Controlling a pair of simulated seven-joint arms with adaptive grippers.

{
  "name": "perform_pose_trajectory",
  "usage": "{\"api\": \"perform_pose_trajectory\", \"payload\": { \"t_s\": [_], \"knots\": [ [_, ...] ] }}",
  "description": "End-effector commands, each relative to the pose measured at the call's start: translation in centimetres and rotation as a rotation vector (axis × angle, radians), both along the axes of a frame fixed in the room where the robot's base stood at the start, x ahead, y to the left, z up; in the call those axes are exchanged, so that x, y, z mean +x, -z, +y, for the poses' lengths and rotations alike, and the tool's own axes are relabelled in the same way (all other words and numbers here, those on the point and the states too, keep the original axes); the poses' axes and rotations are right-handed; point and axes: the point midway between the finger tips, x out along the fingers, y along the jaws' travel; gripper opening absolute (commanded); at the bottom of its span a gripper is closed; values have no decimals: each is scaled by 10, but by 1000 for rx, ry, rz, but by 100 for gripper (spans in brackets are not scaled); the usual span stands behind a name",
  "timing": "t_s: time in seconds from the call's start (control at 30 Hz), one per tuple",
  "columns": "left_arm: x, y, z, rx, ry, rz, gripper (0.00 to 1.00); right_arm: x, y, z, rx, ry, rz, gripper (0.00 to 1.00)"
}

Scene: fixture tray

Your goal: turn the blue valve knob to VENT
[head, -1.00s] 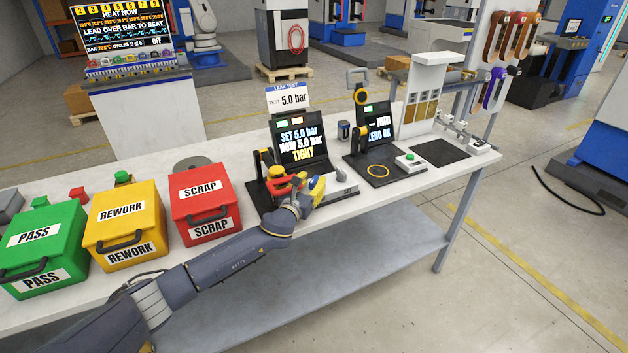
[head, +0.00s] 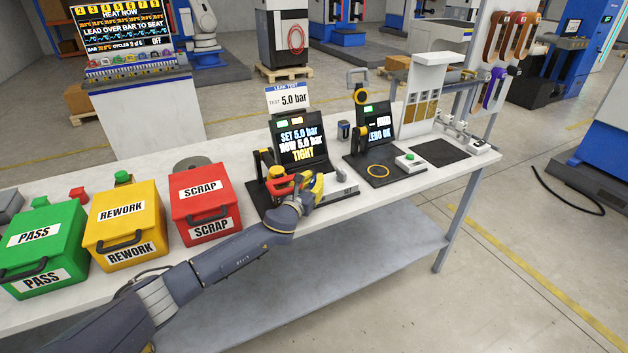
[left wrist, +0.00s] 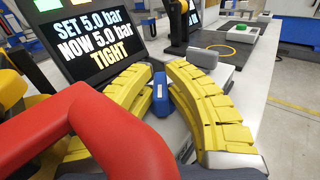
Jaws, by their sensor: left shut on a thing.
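The blue valve knob (left wrist: 161,96) shows between the yellow fingers of my left gripper (left wrist: 160,84) in the left wrist view. The fingers lie on either side of it and are shut on it. In the head view my left gripper (head: 316,188) is at the front of the leak-test station (head: 300,145), and it hides the knob there. The station's screen (left wrist: 88,42) reads SET 5.0 bar, NOW 5.0 bar, TIGHT. The VENT mark and the knob's pointing direction cannot be made out. My right gripper cannot be seen.
A red handle (left wrist: 105,135) crosses the wrist view close in front. A second station with a screen (head: 377,122) stands to the right, beside a dark mat (head: 440,150). The red SCRAP box (head: 205,203) stands left of my gripper, with the yellow REWORK box (head: 125,225) beyond.

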Motion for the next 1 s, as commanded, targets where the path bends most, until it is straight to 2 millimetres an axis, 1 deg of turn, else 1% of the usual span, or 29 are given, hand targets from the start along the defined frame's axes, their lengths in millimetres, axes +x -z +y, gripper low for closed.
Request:
{"api": "perform_pose_trajectory", "payload": {
  "t_s": [0.33,0.67,0.87,1.0],
  "knots": [
    [0,0,0,-1,-7,0,0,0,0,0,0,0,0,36],
    [0,-1,0,0,-65,-1,0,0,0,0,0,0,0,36],
    [0,0,-2,-3,-133,1,0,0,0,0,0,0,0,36],
    [0,0,-2,-4,-228,3,0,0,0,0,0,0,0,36]
  ]
}}
